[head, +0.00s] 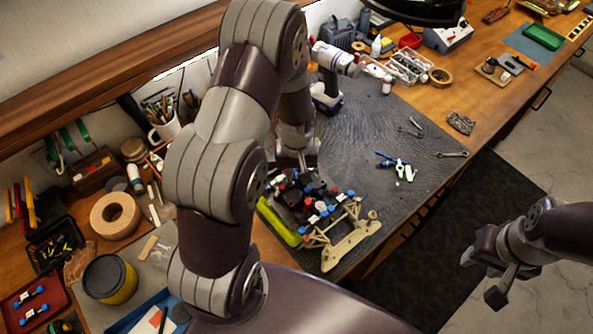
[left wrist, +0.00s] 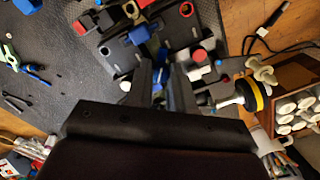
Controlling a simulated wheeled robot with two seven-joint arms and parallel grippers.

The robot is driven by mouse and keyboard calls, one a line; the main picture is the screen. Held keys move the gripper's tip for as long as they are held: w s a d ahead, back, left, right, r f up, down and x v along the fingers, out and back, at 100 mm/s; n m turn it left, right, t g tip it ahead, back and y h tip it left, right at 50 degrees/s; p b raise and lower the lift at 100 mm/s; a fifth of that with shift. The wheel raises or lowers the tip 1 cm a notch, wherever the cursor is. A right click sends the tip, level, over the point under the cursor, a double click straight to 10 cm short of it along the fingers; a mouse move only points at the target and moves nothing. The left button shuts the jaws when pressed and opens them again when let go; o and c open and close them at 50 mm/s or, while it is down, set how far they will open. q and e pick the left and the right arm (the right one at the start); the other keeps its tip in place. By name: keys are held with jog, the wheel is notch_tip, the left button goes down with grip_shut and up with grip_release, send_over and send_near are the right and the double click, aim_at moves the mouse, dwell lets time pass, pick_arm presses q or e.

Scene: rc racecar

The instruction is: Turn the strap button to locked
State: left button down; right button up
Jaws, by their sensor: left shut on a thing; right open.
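The RC car chassis (head: 345,240), with a cream end plate and black parts bearing small red, blue and white buttons, lies on the dark mat. My left gripper (head: 297,172) reaches down over its black far part; my own arm hides some of it. In the left wrist view my left gripper (left wrist: 163,65) has its fingers close together, shut on a small blue part (left wrist: 161,56) of the car. I cannot tell for sure that this is the strap button, nor how it is turned. My right gripper (head: 482,278) is open and empty, off the table over the floor.
A yellow-green piece (head: 280,222) lies beside the chassis. A drill (head: 328,80) stands behind my left arm. Pliers (head: 403,172) and a wrench (head: 452,154) lie on the mat (head: 370,130). A tape roll (head: 115,214) and a tin (head: 110,279) are at left.

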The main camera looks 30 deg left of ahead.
aim_at(297, 176)
pick_arm(q)
jog(key=m, duration=0.5)
jog(key=shift+w+m, duration=0.15)
jog(key=shift+m, duration=0.15)
jog(key=m, duration=0.4)
jog(key=shift+m, duration=0.4)
jog(key=c, duration=1)
grip_release()
jog(key=shift+r, duration=0.1)
jog(key=shift+r, duration=0.35)
notch_tip(297, 176, up, 12)
jog(key=b, duration=0.2)
jog(key=shift+b, duration=0.4)
